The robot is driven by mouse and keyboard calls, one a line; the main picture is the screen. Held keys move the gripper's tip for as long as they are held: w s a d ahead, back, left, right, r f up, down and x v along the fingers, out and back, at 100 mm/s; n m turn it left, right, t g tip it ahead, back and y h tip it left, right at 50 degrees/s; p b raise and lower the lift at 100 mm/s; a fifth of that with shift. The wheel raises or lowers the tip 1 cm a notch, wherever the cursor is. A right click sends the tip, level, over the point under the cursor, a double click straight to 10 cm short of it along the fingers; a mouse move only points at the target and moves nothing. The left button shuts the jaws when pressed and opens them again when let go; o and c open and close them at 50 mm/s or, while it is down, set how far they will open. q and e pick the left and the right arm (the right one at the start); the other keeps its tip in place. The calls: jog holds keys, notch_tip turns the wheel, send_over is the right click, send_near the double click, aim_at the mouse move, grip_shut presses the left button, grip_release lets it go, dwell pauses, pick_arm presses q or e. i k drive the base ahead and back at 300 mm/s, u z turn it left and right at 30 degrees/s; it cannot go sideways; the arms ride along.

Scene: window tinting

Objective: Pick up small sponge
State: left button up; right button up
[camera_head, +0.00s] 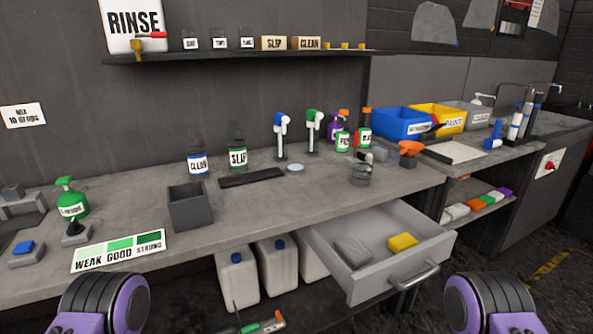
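A small yellow block that looks like the sponge (402,242) lies in the open drawer (441,243), toward its right side. A grey pad or folded cloth (354,252) lies left of it in the same drawer, with a gap between them. Only rounded black and purple parts of my two arms show, at the lower left and lower right edges. Neither gripper is in view. Nothing covers the yellow block from this side.
The drawer hangs out below the grey workbench (320,190), with a bar handle (405,279) at its front. White jugs (238,274) stand under the bench, left of the drawer. A dark open box (190,206) and several bottles stand on top. The space above the drawer looks clear.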

aim_at(402, 242)
jog(key=u, duration=1.8)
jog(key=k, duration=1.15)
jog(key=z, duration=1.6)
jog(key=i, duration=0.15)
jog(key=z, duration=0.05)
